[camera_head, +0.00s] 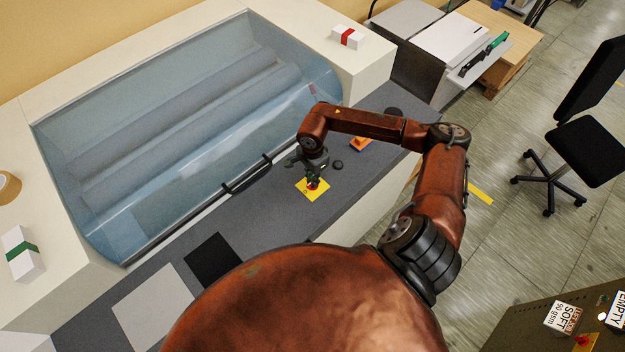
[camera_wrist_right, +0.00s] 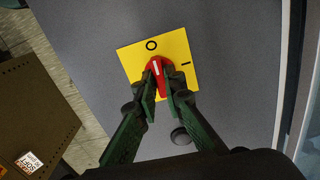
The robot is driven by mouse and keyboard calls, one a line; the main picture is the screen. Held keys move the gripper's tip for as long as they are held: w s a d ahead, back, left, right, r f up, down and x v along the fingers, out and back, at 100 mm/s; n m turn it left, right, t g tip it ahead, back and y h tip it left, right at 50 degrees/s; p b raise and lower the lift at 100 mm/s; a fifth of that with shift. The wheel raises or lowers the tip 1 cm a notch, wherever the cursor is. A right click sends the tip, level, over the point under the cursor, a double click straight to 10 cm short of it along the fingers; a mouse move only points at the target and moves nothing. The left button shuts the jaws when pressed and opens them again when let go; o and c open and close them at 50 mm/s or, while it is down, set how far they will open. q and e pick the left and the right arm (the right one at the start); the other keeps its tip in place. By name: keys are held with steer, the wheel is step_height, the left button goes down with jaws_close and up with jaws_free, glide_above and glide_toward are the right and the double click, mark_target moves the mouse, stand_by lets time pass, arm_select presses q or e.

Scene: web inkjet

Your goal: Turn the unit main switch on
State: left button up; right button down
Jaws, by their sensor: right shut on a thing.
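The main switch is a red rotary knob (camera_wrist_right: 156,68) on a square yellow plate (camera_wrist_right: 128,56). The plate carries an O mark at its upper side and an I mark at its right. The white line on the knob points up toward the O in the wrist view. In the head view the yellow plate (camera_head: 314,194) lies on the grey front panel. My right gripper (camera_head: 313,182) is down on the knob; in the wrist view its green and black fingers (camera_wrist_right: 164,92) are closed on both sides of it. My left gripper is not in view.
A blue clear cover (camera_head: 190,120) with a black handle (camera_head: 247,174) stands beside the switch. A dark round button (camera_head: 338,164) and an orange part (camera_head: 361,144) are near on the panel. A brown cabinet (camera_head: 520,335) is at lower right, a black chair (camera_head: 585,150) at right.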

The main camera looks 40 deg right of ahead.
steer(key=m+b, duration=0.5)
steer(key=shift+f+b, duration=0.2)
steer(key=shift+b, duration=0.15)
steer(key=m+b, duration=0.3)
steer(key=m, duration=0.1)
steer(key=m+b, duration=0.3)
steer(key=m, duration=0.1)
steer(key=shift+r, duration=0.1)
steer(key=shift+r+m+b, duration=0.1)
steer(key=shift+m+b, duration=1.1)
steer(key=shift+m, duration=0.9)
steer(key=c, duration=2)
jaws_free()
step_height(320, 180, up, 12)
steer(key=shift+r, duration=0.1)
